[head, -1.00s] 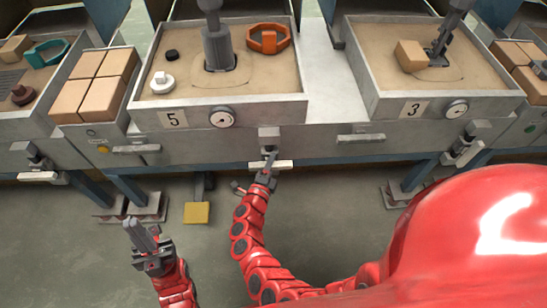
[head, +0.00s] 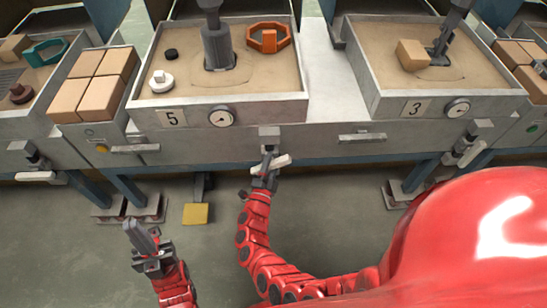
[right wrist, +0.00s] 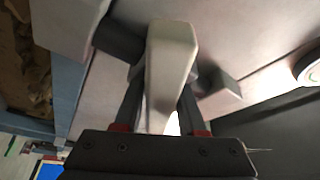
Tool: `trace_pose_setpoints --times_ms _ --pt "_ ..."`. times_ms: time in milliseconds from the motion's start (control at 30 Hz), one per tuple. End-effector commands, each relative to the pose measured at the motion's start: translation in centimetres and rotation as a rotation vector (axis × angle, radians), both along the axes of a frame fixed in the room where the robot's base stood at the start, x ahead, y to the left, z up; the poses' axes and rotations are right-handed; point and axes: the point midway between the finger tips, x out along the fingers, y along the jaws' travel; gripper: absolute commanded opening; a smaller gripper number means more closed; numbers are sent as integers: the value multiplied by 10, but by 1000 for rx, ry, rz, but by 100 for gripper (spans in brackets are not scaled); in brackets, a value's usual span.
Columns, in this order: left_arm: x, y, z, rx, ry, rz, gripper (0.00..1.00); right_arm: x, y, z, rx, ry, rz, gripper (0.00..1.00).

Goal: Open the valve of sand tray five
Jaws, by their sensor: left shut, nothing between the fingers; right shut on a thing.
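Sand tray five (head: 285,108) bears a plate with the number 5 (head: 171,118) and a round gauge (head: 220,117). Its valve has a grey body (head: 269,133) below the tray's right part, with a pale lever handle (head: 282,160) under it. The handle is tilted, right end higher. My right gripper (head: 266,162) is shut on the handle. In the right wrist view the pale handle (right wrist: 171,60) lies between my two fingers. My left gripper (head: 138,236) is shut and empty, low at the left, away from the valve.
Sand tray three (head: 450,103) stands to the right with its own valve lever (head: 470,153). A yellow pedal (head: 196,214) is near the floor, between my arms. Tray five holds an orange ring (head: 268,39) and a white knob-like piece (head: 160,81).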

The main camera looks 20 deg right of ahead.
Motion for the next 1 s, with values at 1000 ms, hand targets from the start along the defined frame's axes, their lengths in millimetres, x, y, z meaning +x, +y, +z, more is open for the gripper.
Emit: trace_pose_setpoints --times_ms 1000 --pt "0 0 9 0 0 0 0 1 8 5 -865 252 3 0"
